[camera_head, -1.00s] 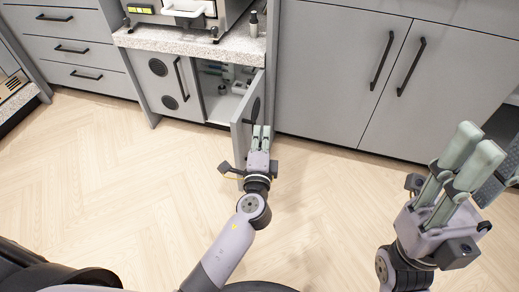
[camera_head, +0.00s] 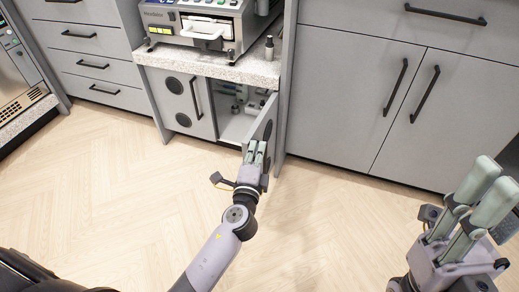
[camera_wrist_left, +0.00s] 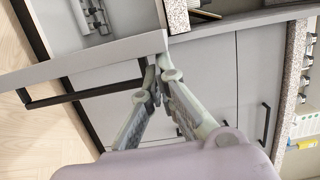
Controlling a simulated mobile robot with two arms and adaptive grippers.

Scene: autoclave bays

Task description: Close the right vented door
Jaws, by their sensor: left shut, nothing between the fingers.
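The right vented door (camera_head: 263,122) is the grey panel with a dark round vent under the counter. It stands partly open, swung out from the cabinet. My left gripper (camera_head: 257,148) is shut and empty at the door's outer face, near its free edge. In the left wrist view the door's edge (camera_wrist_left: 110,50) lies by the fingertips (camera_wrist_left: 160,75), with its black handle (camera_wrist_left: 85,95) to the left. I cannot tell whether they touch. My right gripper (camera_head: 490,185) is raised at the lower right, away from the door; its finger gap is unclear.
The left vented door (camera_head: 178,100) is closed. Small items stand in the open compartment (camera_head: 236,122). An autoclave (camera_head: 195,25) and a small bottle (camera_head: 269,48) stand on the speckled counter (camera_head: 240,70). Tall closed cabinets (camera_head: 350,90) are at right. The wooden floor (camera_head: 110,190) is clear.

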